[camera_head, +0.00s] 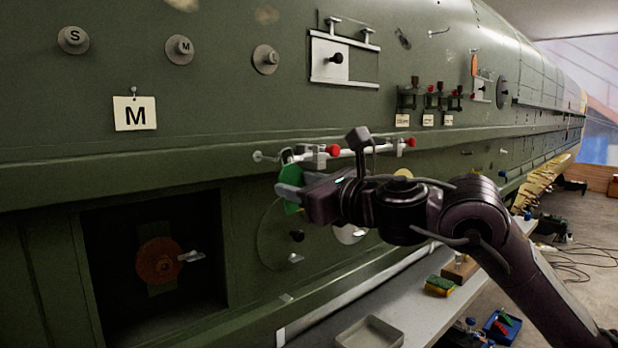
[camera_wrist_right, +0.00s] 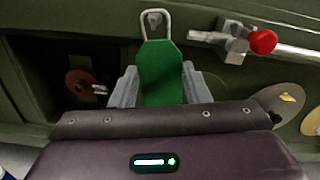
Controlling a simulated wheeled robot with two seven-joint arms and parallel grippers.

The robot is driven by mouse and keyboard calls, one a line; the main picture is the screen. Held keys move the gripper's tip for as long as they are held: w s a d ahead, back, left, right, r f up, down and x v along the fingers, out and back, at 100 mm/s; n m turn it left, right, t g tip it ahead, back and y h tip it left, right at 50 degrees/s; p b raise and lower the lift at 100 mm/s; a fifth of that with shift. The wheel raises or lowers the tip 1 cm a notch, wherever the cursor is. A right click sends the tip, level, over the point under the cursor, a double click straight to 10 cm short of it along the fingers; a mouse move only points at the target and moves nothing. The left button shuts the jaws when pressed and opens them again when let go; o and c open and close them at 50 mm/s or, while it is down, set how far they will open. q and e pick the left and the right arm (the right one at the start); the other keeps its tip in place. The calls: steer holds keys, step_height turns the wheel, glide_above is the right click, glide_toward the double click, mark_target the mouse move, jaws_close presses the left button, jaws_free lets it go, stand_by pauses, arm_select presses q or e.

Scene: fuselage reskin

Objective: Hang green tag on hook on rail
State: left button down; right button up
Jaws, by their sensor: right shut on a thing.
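The green tag (camera_head: 290,203) is held upright between the fingers of my right gripper (camera_head: 286,186), close to the fuselage side. In the right wrist view the tag (camera_wrist_right: 161,75) stands between the two grey fingers (camera_wrist_right: 160,92), with its wire loop (camera_wrist_right: 142,24) pointing up. A small grey hook end (camera_wrist_right: 154,18) shows inside the loop outline; I cannot tell whether the loop is around it or only in front of it. The rail (camera_head: 345,152) runs along the fuselage just above the gripper. My left gripper is not in view.
Red-knobbed clamps (camera_head: 333,150) sit on the rail right of the tag. A dark recess with an orange disc (camera_head: 159,260) lies lower left. An M card (camera_head: 134,113) hangs upper left. A tray (camera_head: 370,333) and a sponge (camera_head: 439,286) are on the bench below.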

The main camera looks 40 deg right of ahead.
steer(key=shift+w+a+p, duration=0.1)
steer(key=shift+w+p, duration=1.1)
steer(key=shift+w, duration=0.1)
steer(key=shift+w+f+b, duration=0.4)
steer(key=shift+w+f, duration=0.2)
steer(key=shift+f, duration=0.1)
steer(key=o, duration=1)
steer(key=shift+o, duration=0.2)
steer(key=s+b, duration=0.6)
steer(key=s, duration=0.1)
steer(key=shift+s+d, duration=0.25)
steer(key=shift+s, duration=0.15)
